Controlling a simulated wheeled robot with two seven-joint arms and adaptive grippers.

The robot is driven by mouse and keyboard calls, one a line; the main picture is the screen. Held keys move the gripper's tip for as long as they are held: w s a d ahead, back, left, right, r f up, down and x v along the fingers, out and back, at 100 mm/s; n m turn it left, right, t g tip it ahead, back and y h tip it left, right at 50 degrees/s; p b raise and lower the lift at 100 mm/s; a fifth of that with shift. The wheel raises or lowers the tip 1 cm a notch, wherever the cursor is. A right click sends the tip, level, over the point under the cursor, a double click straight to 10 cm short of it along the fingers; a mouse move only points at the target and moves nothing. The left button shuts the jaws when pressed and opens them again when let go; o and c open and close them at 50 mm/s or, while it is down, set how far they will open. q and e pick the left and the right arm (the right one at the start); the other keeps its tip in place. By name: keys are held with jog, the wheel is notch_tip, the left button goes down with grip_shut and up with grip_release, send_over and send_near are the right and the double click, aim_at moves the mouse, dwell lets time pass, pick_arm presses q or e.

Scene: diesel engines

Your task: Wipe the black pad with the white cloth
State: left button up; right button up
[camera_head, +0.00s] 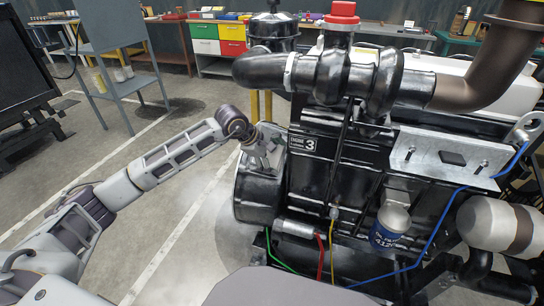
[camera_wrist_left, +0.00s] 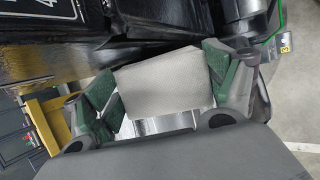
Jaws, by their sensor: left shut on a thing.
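My left gripper (camera_head: 262,152) reaches in from the left to the near-left end of the engine. In the left wrist view its green-padded fingers (camera_wrist_left: 165,95) stand on either side of the pale grey-white cloth (camera_wrist_left: 165,82) and are shut on it. The cloth looks like a flat, folded block. In the head view the gripper mostly hides it. My right gripper is not in view.
The black engine (camera_head: 340,160) fills the centre and right, with a blue oil filter (camera_head: 388,228) and coloured hoses low in front. A metal plate (camera_head: 420,165) juts out at right. A grey shelf cart (camera_head: 118,60) stands at left. The floor (camera_head: 190,215) left of the engine is clear.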

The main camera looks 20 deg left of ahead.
pick_arm(q)
jog(key=shift+r, duration=0.15)
jog(key=shift+s+r+p, duration=0.4)
jog(key=shift+s+r, duration=0.05)
jog(key=shift+r, duration=0.3)
jog(key=shift+s+r+p, duration=0.4)
jog(key=shift+s+r, duration=0.05)
jog(key=shift+r, duration=0.3)
jog(key=shift+s+r+p, duration=0.2)
jog(key=shift+s+r, duration=0.1)
jog(key=shift+r, duration=0.2)
jog(key=shift+s+r+p, duration=0.2)
jog(key=shift+s+r, duration=0.1)
jog(key=shift+r, duration=0.2)
jog(key=shift+s+a+r+p, duration=0.1)
jog(key=shift+s+r+p, duration=0.25)
jog(key=shift+r, duration=0.3)
jog(key=shift+s+r+p, duration=0.2)
jog(key=shift+s+r, duration=0.2)
jog(key=shift+r, duration=0.25)
